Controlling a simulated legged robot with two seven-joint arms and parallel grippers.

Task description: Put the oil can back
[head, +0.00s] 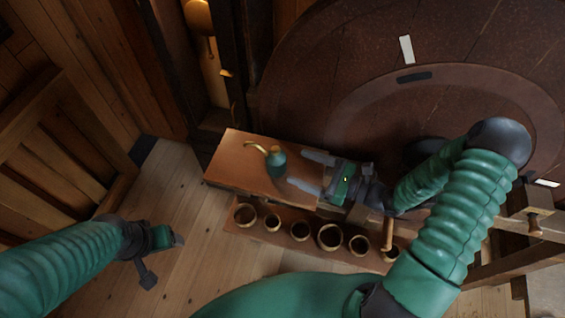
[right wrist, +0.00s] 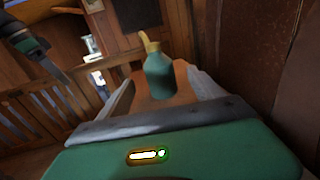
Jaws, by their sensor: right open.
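The oil can (head: 277,163) is a small teal-green can with a brass spout, upright on a wooden shelf board (head: 228,168) in the head view. It also shows in the right wrist view (right wrist: 158,76), between the open fingers. My right gripper (head: 311,172) is open, its two fingers pointing left at the can, one on the far side and one on the near side.
A lower shelf with several brass-rimmed round cups or rings (head: 330,237) runs in front of the board. A large brown wheel (head: 400,100) stands behind. A wooden railing (head: 60,150) is at the left. Bare plank floor (head: 190,190) lies left of the board.

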